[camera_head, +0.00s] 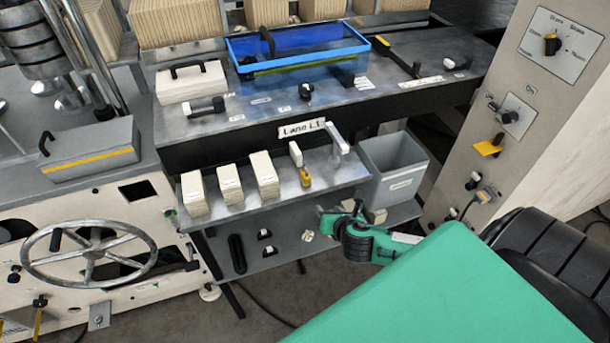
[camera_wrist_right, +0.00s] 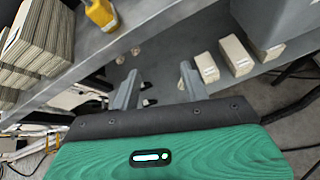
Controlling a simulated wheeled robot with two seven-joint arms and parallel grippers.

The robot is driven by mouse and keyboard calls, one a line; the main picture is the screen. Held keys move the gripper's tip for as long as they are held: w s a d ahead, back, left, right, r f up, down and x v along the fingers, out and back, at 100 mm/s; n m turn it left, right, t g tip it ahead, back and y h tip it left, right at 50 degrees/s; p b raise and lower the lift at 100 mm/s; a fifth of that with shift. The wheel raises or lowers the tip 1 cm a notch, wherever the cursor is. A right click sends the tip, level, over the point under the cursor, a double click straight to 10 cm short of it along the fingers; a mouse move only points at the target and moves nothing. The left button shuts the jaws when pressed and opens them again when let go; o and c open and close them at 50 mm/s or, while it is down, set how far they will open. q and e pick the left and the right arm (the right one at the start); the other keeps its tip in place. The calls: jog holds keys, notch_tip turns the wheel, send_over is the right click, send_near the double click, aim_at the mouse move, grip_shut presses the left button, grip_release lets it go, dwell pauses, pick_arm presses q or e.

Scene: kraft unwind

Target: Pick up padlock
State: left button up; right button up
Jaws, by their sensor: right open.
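I cannot single out the padlock with certainty. A small yellow piece (camera_head: 305,178) stands at the right end of the middle shelf. It also shows at the top of the right wrist view (camera_wrist_right: 102,13). A small pale piece (camera_head: 308,236) lies on the lower shelf, near my right gripper. My right gripper (camera_head: 325,220) is at the lower shelf, below and right of the yellow piece. In the right wrist view its two fingers (camera_wrist_right: 158,82) are apart, with nothing between them. My left gripper is not in view.
Cream blocks (camera_head: 230,184) stand in a row on the middle shelf (camera_head: 325,178). A grey bin (camera_head: 391,165) stands to the right. Pale blocks (camera_wrist_right: 236,54) lie on the lower shelf. A blue tray (camera_head: 240,48) sits on the upper table. The shelf overhangs the lower level.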

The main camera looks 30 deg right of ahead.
aim_at(307, 177)
jog(key=a+r+n+t, duration=0.2)
jog(key=a+r+n, duration=0.15)
jog(key=r, duration=0.65)
jog(key=shift+n+y, duration=0.3)
jog(key=shift+n, duration=0.25)
jog(key=p+x, duration=0.1)
jog(key=x, duration=0.6)
jog(key=shift+w+d+f+p, duration=0.1)
jog(key=shift+w+d+p, duration=0.2)
jog(key=shift+p, duration=0.1)
jog(key=p+x, duration=0.1)
jog(key=x, duration=0.3)
jog(key=shift+w+d+f+p, duration=0.1)
jog(key=shift+w+d+p, duration=0.05)
jog(key=shift+w+p, duration=0.2)
jog(key=shift+w+f, duration=0.2)
jog(key=shift+w, duration=0.05)
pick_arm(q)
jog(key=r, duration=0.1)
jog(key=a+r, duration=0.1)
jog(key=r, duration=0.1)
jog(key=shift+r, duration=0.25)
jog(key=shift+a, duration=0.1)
pick_arm(e)
grip_shut()
